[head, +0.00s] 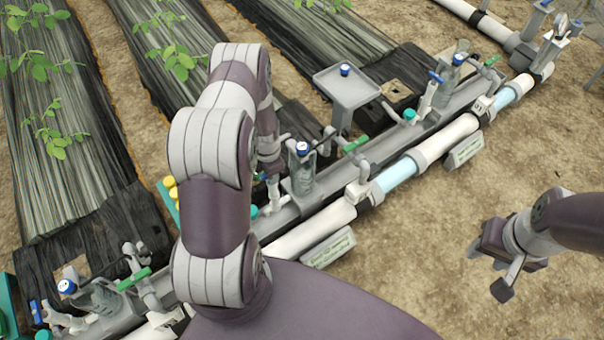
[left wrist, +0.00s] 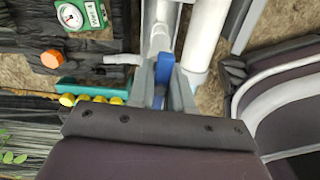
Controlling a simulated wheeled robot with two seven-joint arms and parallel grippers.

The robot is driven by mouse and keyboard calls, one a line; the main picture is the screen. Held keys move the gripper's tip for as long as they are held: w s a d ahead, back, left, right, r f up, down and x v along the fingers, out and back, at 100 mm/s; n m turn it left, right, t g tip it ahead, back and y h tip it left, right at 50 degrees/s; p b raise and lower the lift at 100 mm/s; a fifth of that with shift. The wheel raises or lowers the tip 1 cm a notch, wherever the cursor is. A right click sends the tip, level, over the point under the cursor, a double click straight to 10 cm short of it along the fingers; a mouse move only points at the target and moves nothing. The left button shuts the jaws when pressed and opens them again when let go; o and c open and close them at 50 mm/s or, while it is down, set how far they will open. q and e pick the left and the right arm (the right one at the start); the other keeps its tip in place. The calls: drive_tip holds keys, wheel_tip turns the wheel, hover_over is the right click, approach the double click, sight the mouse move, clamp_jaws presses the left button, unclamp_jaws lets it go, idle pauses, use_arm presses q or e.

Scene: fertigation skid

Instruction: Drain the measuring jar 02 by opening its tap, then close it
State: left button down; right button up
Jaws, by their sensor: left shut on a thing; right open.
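Several clear measuring jars stand along the skid. The middle one (head: 303,182), with a blue cap (head: 302,147), is beside my left gripper; I cannot read its number. My left gripper (head: 271,180) is partly hidden by its own arm in the head view. In the left wrist view its fingers (left wrist: 161,88) are shut on a blue tap lever (left wrist: 163,68), which lies between them. The jar's outlet and the water level are not clear. My right gripper (head: 494,266) is open and empty above bare soil at the right.
Other jars stand at the lower left (head: 97,298) and upper right (head: 457,62). A grey tray on a post (head: 345,88) rises behind the skid. A green-handled valve (head: 356,143) is right of the middle jar. Yellow caps (left wrist: 90,99) are close to the left gripper. Soil at right is clear.

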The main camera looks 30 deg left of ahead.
use_arm(q)
drive_tip(key=m, duration=0.3)
drive_tip(key=shift+r+p, duration=0.25)
drive_tip(key=shift+p, duration=0.1)
drive_tip(key=m+p, duration=0.1)
drive_tip(key=m, duration=0.5)
drive_tip(key=m+p, duration=0.1)
drive_tip(key=m, duration=0.4)
drive_tip(key=shift+f, duration=0.1)
drive_tip(key=m, duration=0.3)
drive_tip(key=shift+f, duration=0.15)
drive_tip(key=c, duration=1)
unclamp_jaws()
